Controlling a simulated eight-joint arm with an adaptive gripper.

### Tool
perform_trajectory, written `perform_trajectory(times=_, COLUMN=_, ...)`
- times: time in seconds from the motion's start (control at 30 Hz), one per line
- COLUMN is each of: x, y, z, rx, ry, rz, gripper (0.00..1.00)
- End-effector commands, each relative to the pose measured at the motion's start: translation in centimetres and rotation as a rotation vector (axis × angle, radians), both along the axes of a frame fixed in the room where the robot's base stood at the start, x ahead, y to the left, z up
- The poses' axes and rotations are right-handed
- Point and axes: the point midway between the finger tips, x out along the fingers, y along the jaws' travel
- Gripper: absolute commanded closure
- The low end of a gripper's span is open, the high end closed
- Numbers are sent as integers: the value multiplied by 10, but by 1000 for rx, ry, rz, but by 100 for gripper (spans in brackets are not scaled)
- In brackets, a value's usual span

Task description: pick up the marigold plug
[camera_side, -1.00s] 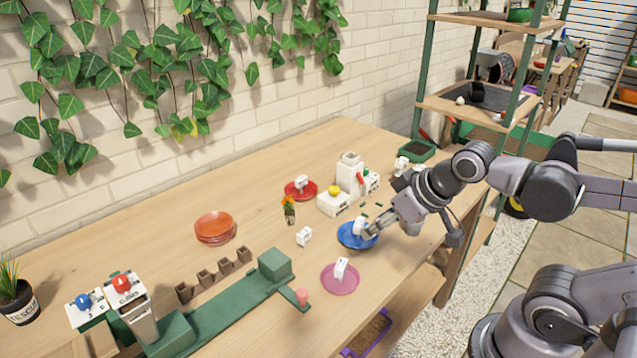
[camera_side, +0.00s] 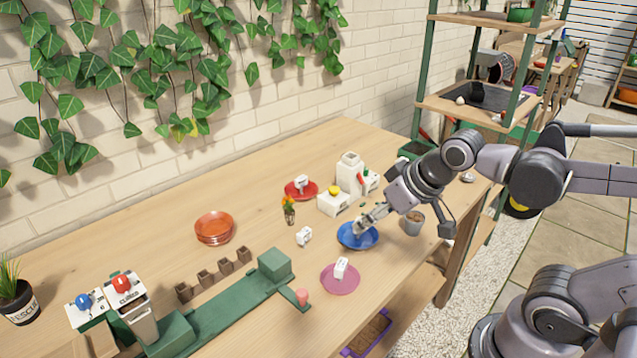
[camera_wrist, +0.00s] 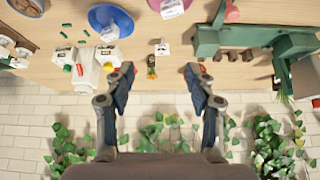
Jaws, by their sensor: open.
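The marigold plug (camera_side: 289,209) stands on the bench, a small dark root plug with an orange flower on top. It also shows in the wrist view (camera_wrist: 152,69), small and between the lines of my two fingers, beyond their tips. My gripper (camera_wrist: 161,80) is open, with nothing between its fingers. In the side view my gripper (camera_side: 366,219) is above the blue saucer (camera_side: 350,241), to the right of the marigold and apart from it.
A white machine (camera_side: 351,173) with a yellow knob stands behind my gripper. A pink saucer (camera_side: 340,288), a red saucer (camera_side: 292,192) and a small white tag block (camera_side: 304,236) lie around the marigold. A grey pot (camera_side: 413,227) stands at the right.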

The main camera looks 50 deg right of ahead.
Motion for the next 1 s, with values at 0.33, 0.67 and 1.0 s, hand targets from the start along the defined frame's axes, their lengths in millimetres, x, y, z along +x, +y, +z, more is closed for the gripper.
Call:
perform_trajectory(times=0.33, x=79, y=-6, z=23, rx=55, ry=100, rz=-227, gripper=44)
perform_trajectory(times=0.67, x=163, y=-9, z=9, rx=83, ry=168, rz=-476, gripper=44)
perform_trajectory(times=1.0, x=243, y=-9, z=-42, rx=89, ry=197, rz=-746, gripper=44)
